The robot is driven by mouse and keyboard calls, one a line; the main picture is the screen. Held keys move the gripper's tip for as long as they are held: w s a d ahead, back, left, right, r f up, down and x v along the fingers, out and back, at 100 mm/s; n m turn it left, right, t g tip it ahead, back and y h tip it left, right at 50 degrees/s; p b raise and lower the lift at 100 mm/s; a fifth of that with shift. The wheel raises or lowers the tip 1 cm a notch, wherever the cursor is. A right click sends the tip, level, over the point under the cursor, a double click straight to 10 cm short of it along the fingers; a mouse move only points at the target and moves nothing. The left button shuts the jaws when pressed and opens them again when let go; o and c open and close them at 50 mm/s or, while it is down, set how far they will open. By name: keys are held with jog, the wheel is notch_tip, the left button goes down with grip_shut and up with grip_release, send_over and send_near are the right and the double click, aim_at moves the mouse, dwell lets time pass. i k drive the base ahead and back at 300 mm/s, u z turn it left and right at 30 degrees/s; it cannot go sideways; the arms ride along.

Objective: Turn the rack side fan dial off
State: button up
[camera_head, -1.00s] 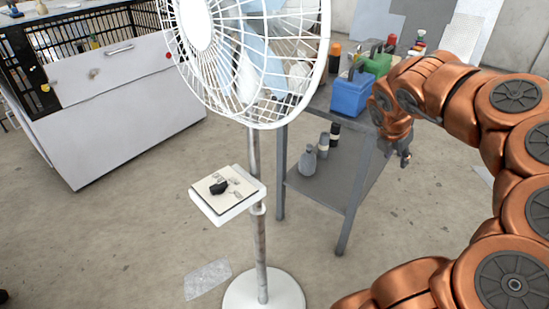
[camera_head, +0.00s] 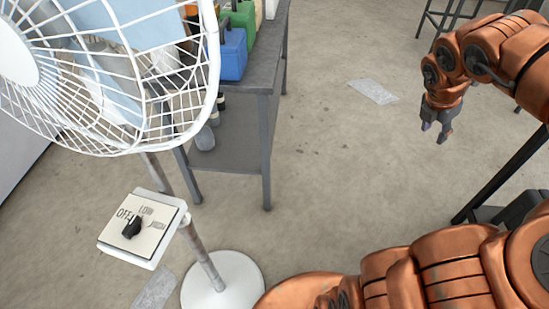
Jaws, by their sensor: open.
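The fan (camera_head: 140,70) stands at the left on a pole with a round white base (camera_head: 222,285). Its control box (camera_head: 142,228) is fixed to the pole and faces up, with the words OFF and LOW and a third label that is hard to read. The black dial (camera_head: 132,227) sits on this panel, below the OFF and LOW labels; which label it points to is not clear. My gripper (camera_head: 434,132) hangs at the upper right, fingers down, open and empty. It is far to the right of the dial, with open floor between them.
A grey table (camera_head: 262,75) stands behind the fan, holding a blue container (camera_head: 232,55) and a green one (camera_head: 240,18), with bottles on its lower shelf. Sheets lie on the floor (camera_head: 374,91). The floor in the middle is clear.

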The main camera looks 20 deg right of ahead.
aim_at(133, 228)
jog(key=z, duration=0.75)
jog(key=k, duration=1.8)
jog(key=u, duration=2.3)
jog(key=i, duration=1)
